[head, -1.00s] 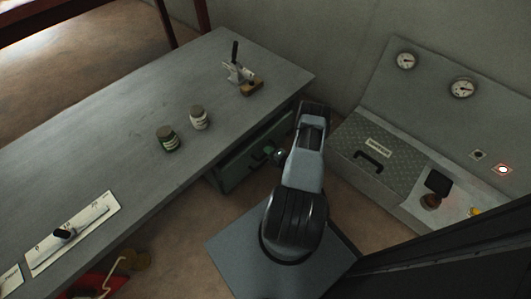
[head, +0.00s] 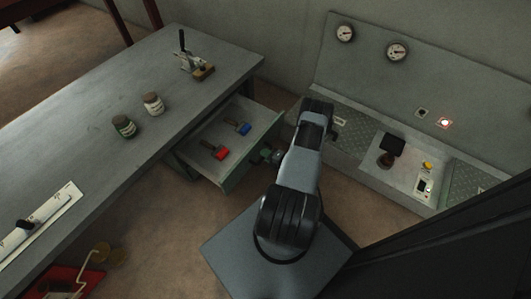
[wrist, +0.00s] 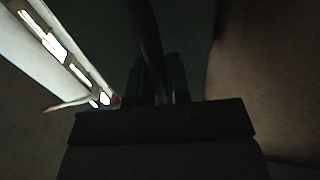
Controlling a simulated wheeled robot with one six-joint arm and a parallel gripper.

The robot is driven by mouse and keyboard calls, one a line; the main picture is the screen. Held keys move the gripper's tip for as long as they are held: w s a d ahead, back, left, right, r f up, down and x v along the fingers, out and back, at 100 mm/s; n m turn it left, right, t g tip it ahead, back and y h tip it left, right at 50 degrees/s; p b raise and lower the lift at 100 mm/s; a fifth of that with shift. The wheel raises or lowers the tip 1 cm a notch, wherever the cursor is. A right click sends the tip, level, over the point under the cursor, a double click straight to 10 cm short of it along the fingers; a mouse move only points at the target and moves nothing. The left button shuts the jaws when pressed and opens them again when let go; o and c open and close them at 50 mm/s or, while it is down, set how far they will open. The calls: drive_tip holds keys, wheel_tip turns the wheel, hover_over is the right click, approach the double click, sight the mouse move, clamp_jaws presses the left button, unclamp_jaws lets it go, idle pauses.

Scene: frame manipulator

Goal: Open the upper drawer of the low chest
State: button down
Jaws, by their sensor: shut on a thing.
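The upper drawer (head: 256,114) of the low chest under the grey worktop is pulled well out. Its inside shows a red-handled tool (head: 215,151) and a blue-handled tool (head: 239,127). My gripper (head: 270,155) is at the outer face of the drawer's green front, at handle height. In the wrist view my gripper (wrist: 156,82) has its two dark fingers on either side of a dark bar-like handle (wrist: 147,35), shut on it. The wrist view is very dark, and the arm partly hides the grip in the head view.
Two jars, one green (head: 123,126) and one pale (head: 153,104), and a toggle clamp (head: 190,62) stand on the worktop (head: 90,125). A console (head: 365,135) with gauges stands close to my arm's right.

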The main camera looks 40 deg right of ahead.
drive_tip(key=shift+s, duration=0.55)
drive_tip(key=c, duration=1.1)
unclamp_jaws()
drive_tip(key=shift+d, duration=0.1)
drive_tip(key=p+v, duration=0.3)
drive_tip(key=v, duration=1)
drive_tip(key=shift+s, duration=0.35)
drive_tip(key=shift+d+r, duration=0.1)
drive_tip(key=shift+r, duration=0.1)
